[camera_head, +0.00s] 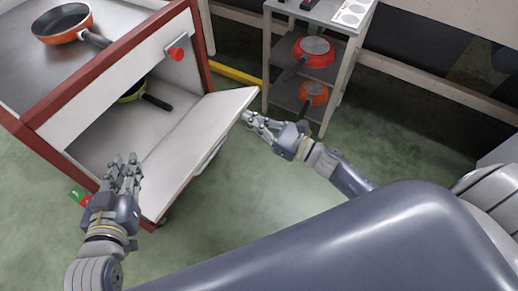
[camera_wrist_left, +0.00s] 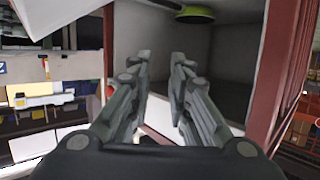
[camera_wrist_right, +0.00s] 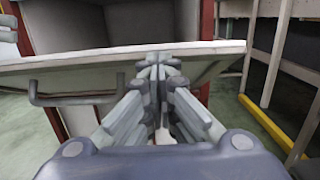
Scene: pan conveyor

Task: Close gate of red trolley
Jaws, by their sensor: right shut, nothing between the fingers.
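The red trolley (camera_head: 52,127) stands at the upper left with red edges and a red knob (camera_head: 176,54) on its white upper panel. Its white gate (camera_head: 190,140) is swung down and open; a handle (camera_wrist_right: 62,98) on its outer face shows in the right wrist view. My left gripper (camera_head: 125,165) is at the near left end of the opening, fingers apart and empty; it also shows in the left wrist view (camera_wrist_left: 162,75). My right gripper (camera_head: 247,117) is shut and empty beside the gate's far right corner; its fingertips (camera_wrist_right: 158,62) appear just below the gate edge.
An orange pan (camera_head: 62,24) lies on the trolley top, and a green pan (camera_head: 132,92) is inside it. A grey shelf rack (camera_head: 356,45) with red and orange pans stands to the right. A yellow floor bar (camera_head: 236,75) lies between them. Green floor in front is clear.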

